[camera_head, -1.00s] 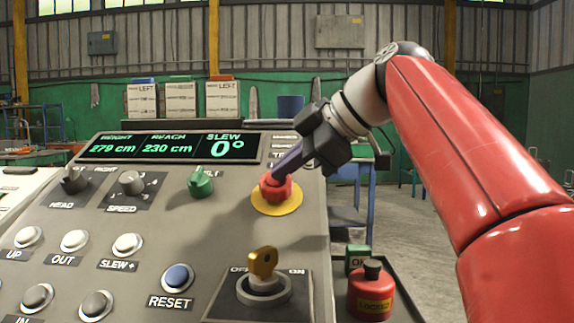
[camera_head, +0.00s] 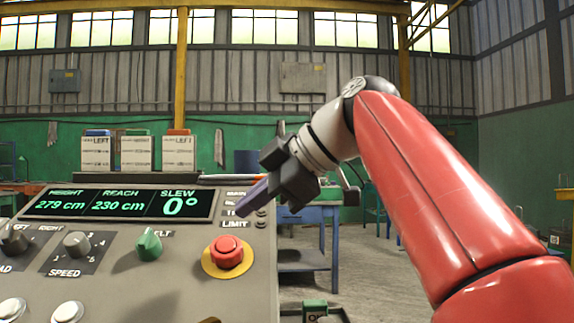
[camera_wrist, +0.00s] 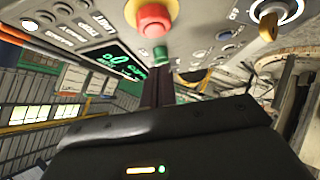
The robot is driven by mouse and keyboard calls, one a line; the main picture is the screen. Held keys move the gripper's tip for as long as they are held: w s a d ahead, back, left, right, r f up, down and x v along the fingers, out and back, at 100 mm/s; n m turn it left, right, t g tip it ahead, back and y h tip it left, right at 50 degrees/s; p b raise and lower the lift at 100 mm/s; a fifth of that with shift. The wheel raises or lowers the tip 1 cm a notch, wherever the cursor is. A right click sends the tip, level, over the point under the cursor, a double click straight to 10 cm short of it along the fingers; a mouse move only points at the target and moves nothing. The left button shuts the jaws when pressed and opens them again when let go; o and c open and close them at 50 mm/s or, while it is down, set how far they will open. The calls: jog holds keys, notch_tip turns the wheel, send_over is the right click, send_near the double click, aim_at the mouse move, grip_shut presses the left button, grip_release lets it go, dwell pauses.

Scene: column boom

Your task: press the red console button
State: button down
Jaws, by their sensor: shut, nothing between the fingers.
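The red console button (camera_head: 226,251) is a mushroom button on a yellow ring on the sloped grey console (camera_head: 190,290), right of the green knob. It also shows at the top of the wrist view (camera_wrist: 153,18). My gripper (camera_head: 243,206) is shut and empty, its dark fingers pointing down and left. In the head view the fingertips are above the button and apart from it. In the wrist view the fingers (camera_wrist: 157,82) point up toward the button, with a gap between.
The display (camera_head: 120,204) reads height 279 cm, reach 230 cm, slew 0°. A green knob (camera_head: 149,244) and a speed knob (camera_head: 77,245) stand left of the button. A gold key (camera_wrist: 268,28) shows in the wrist view. A blue table (camera_head: 305,250) stands behind at right.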

jog(key=v, duration=0.6)
jog(key=shift+r, duration=0.25)
jog(key=shift+d, duration=0.1)
jog(key=shift+s, duration=0.1)
